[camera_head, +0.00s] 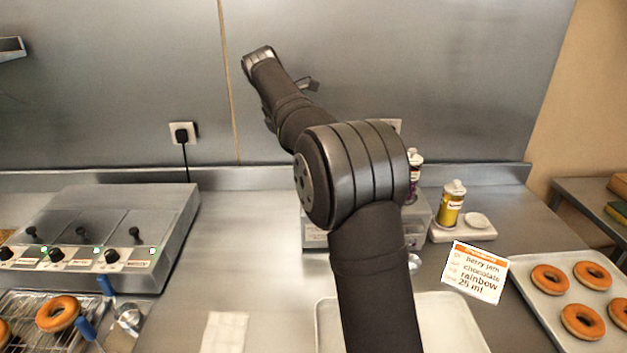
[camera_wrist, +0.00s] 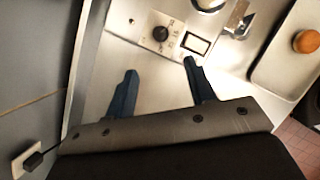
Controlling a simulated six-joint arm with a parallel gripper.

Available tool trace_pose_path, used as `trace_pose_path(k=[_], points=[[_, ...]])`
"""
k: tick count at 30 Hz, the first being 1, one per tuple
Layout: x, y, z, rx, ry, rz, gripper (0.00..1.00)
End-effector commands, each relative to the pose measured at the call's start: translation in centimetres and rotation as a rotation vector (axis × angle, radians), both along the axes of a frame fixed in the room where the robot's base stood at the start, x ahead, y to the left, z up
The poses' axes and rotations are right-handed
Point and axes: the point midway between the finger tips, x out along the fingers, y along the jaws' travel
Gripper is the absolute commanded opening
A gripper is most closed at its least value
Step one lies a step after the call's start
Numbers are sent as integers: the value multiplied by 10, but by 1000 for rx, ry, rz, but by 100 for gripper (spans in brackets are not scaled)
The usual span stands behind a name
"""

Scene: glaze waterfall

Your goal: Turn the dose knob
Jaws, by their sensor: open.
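The dose knob (camera_wrist: 160,33) is a small dark round knob on a pale panel with printed marks around it, in the upper middle of the wrist view. A small framed display (camera_wrist: 197,44) is beside it. My gripper (camera_wrist: 160,67) is open and empty. Its two dark fingers are apart, with the knob beyond their tips and roughly between them, not touched. In the head view my arm hides most of the grey dosing unit (camera_head: 314,237), and the knob cannot be seen there. The setting it points to is too small to read.
An order card (camera_head: 476,272) reads berry jam, chocolate, rainbow, 25 ml. A yellow-labelled bottle (camera_head: 451,204) stands at right, near a tray of doughnuts (camera_head: 549,306). A warmer with several knobs (camera_head: 96,236) is at left. The counter between (camera_head: 235,235) is mostly clear.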

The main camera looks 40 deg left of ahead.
Motion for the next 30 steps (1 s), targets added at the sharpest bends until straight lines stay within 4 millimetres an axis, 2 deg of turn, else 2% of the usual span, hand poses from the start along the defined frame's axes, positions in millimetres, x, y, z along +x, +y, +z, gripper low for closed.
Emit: trace_pose_path(k=[9, 16, 22, 30], points=[[27, -5, -67, -3, 2, -3, 50], [44, -7, -108, -1, 2, -4, 50], [53, -8, -128, 2, 0, -4, 50], [55, -8, -134, 2, 0, -4, 50]])
